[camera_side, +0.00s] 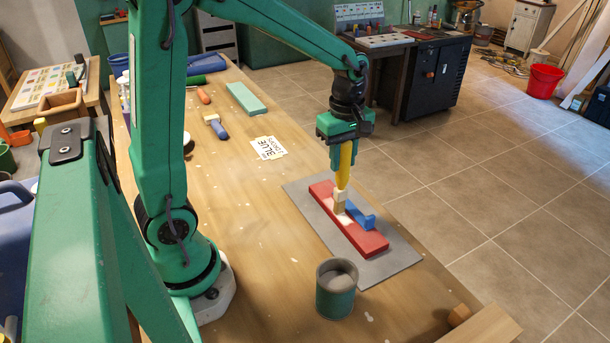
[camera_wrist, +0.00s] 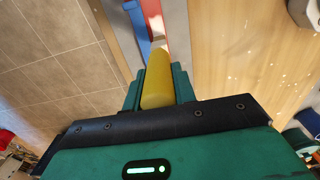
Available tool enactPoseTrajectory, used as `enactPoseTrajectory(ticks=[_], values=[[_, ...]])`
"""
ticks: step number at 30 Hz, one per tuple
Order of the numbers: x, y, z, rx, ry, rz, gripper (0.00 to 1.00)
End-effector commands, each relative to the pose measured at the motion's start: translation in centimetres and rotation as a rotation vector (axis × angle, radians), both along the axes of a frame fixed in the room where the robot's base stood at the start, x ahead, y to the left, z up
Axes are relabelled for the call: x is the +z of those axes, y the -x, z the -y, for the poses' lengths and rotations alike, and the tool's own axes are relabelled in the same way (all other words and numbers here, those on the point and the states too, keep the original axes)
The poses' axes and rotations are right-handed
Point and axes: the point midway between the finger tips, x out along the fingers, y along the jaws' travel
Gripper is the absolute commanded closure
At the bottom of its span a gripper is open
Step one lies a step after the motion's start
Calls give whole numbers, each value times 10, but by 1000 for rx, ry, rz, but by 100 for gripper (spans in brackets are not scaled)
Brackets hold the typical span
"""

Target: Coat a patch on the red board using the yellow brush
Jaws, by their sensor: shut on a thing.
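My gripper (camera_side: 345,133) is shut on the yellow brush (camera_side: 344,165), which points down with its pale bristles at the red board (camera_side: 365,236). The bristle end appears to touch the board near its middle. A pale patch shows on the board beside the bristles. In the wrist view the yellow handle (camera_wrist: 158,80) sits between the green fingers, and the red board (camera_wrist: 154,10) shows partly beyond it. The board lies on a grey mat (camera_side: 388,262). A blue piece (camera_side: 362,220) lies against the board just right of the brush.
A green can (camera_side: 337,291) with grey contents stands just in front of the mat. A card with lettering (camera_side: 269,147), a blue-handled brush (camera_side: 216,126) and a teal block (camera_side: 246,98) lie farther back. Bare wooden table lies left of the mat; the table edge is close on its right.

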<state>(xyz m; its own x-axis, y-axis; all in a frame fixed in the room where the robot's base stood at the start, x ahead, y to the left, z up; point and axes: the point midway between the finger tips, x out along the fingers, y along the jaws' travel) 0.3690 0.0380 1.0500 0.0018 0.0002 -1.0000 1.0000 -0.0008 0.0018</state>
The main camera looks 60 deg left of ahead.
Motion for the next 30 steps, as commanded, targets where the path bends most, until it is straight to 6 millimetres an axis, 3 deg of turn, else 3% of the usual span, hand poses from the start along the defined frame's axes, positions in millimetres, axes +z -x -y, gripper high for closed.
enactPoseTrajectory(ticks=[30], values=[[-1, 0, -27, 2, 0, -2, 98]])
